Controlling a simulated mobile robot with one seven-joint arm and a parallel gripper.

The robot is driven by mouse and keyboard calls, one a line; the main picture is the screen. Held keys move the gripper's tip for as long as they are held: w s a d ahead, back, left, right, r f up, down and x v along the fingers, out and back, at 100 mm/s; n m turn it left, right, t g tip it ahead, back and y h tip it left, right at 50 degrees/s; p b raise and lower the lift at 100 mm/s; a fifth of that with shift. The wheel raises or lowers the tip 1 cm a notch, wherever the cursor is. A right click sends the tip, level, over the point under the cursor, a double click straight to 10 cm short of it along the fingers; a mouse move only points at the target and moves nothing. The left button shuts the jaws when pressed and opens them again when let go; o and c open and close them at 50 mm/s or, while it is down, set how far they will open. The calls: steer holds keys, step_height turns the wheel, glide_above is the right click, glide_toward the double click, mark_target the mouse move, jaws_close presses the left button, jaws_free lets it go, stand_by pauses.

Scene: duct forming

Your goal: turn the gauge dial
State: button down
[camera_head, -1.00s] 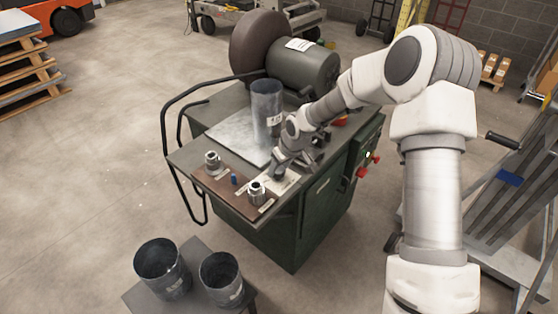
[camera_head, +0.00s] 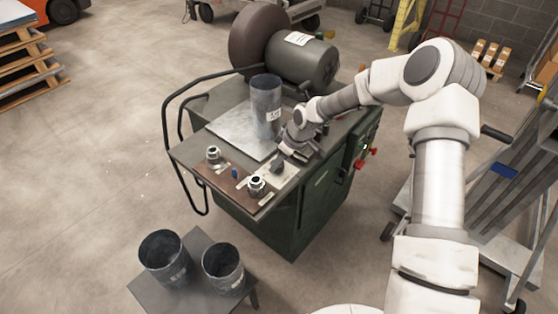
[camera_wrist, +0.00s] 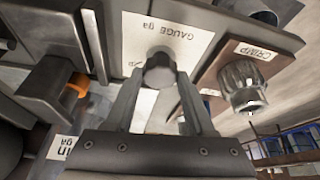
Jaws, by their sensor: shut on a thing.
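The gauge dial (camera_wrist: 160,73) is a dark, lobed knob on a pale plate (camera_wrist: 187,32) marked "GAUGE ga" in the wrist view. My gripper (camera_wrist: 158,84) is around the dial, with a finger on each side, shut on it. In the head view the dial (camera_head: 277,166) shows as a small dark knob at the tip of my gripper (camera_head: 282,158), on the front right of the green machine's top. The fingertips are small there and partly hidden by the wrist.
A metal knob (camera_wrist: 243,85) beside a "CRIMP" label is close to my right finger. A second metal knob (camera_head: 213,154) and a small blue piece (camera_head: 235,173) are nearby. A duct cylinder (camera_head: 266,105) stands behind; two more (camera_head: 163,257) are on a low table.

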steer(key=shift+c, duration=1.3)
jaws_free()
steer(key=p+v, duration=0.2)
steer(key=v, duration=1.5)
steer(key=shift+r, duration=0.25)
